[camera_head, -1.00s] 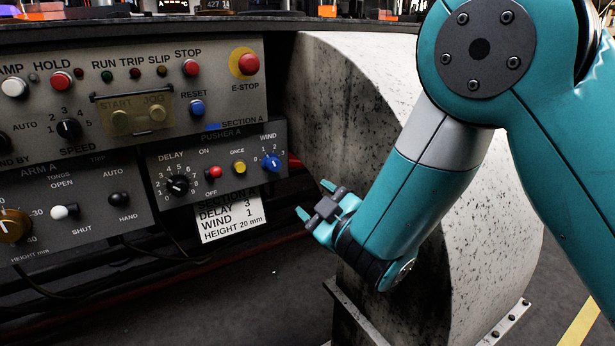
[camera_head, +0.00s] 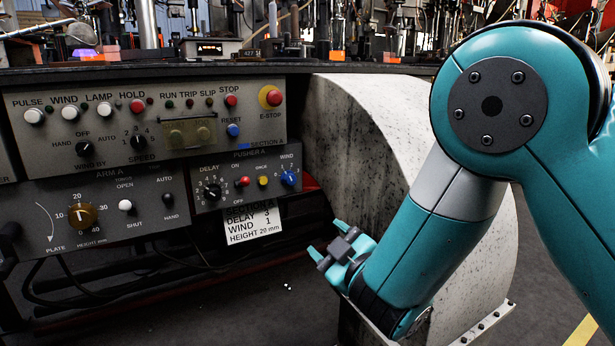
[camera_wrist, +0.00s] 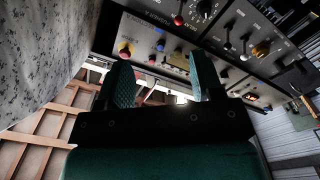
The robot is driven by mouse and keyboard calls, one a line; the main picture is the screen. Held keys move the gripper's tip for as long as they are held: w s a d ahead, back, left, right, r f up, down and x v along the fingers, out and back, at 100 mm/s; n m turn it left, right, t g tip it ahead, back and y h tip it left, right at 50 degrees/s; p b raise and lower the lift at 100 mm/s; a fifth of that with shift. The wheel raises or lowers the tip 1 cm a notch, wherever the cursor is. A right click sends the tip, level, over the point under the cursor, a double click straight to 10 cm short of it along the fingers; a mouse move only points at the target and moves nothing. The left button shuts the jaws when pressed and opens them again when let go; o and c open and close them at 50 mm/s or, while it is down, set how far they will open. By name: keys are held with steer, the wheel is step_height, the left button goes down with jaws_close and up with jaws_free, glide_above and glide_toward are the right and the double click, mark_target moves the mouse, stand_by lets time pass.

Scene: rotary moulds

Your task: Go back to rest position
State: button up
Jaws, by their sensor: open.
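My gripper (camera_head: 329,252) is open and empty in the head view. It is in the air to the right of and below the pusher A panel (camera_head: 225,198), in front of the pale curved housing (camera_head: 360,120). In the wrist view its two fingers (camera_wrist: 160,85) stand apart with nothing between them, and the control panels (camera_wrist: 225,45) show beyond them, tilted. My teal arm is bent, with its forearm slanting down to the left.
The upper control panel (camera_head: 60,135) has several buttons, an E-stop (camera_head: 271,97) and dials. A white card (camera_head: 252,226) hangs under the pusher panel. Cables hang below the panels. A dark bench edge (camera_head: 200,72) runs above. The floor (camera_head: 270,300) at lower middle looks clear.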

steer(key=s+d+r+m+g+h+p, duration=0.4)
steer(key=s+d+r+m+g+h, duration=0.15)
steer(key=d+m, duration=0.3)
steer(key=s+d+r+n+g+p, duration=0.15)
steer(key=s+r+g, duration=0.3)
steer(key=s, duration=0.65)
steer(key=s+d+r+n+g+p, duration=0.1)
steer(key=s+r+g+p, duration=0.4)
steer(key=s, duration=0.7)
step_height(320, 180, up, 37)
steer(key=p, duration=3.5)
steer(key=shift+f+g+y+p, duration=0.2)
steer(key=shift+g+y+p, duration=0.2)
steer(key=shift+y, duration=0.05)
